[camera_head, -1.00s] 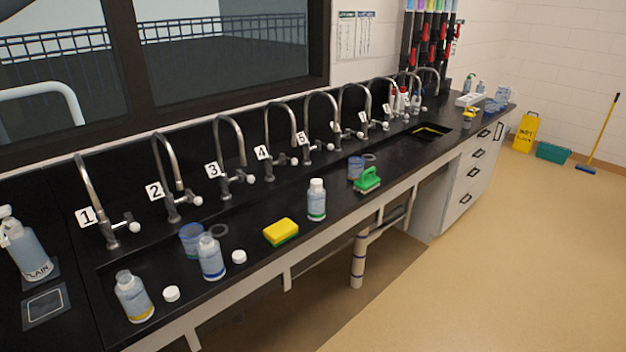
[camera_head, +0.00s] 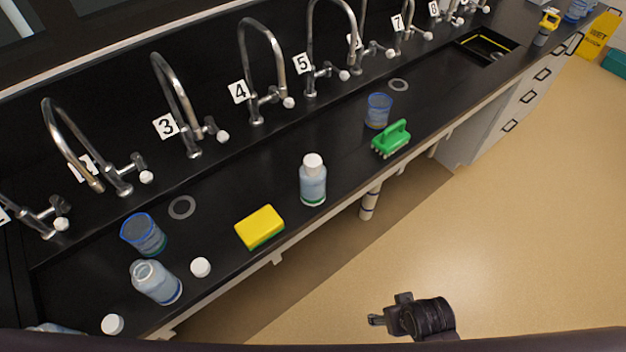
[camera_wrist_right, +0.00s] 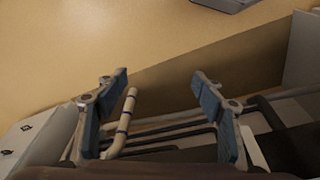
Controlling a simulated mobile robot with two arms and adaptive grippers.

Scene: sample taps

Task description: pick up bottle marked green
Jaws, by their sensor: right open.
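The bottle marked green (camera_head: 313,182) stands upright on the black counter, with a white cap and a green band near its base. It is right of the yellow sponge and left of the green brush. My right gripper (camera_head: 385,318) is low in the head view, over the floor in front of the counter and apart from the bottle. In the right wrist view my right gripper (camera_wrist_right: 160,82) has its two blue-grey fingers spread with nothing between them. The bottle is not visible there. My left gripper is not in view.
A yellow sponge (camera_head: 260,227), green brush (camera_head: 391,139), blue-rimmed beakers (camera_head: 143,234) (camera_head: 378,111), an uncapped blue-banded bottle (camera_head: 157,282) and loose white caps (camera_head: 201,267) (camera_head: 112,324) are on the counter (camera_head: 340,140). Numbered taps line the back. A pipe (camera_wrist_right: 124,122) runs below the counter.

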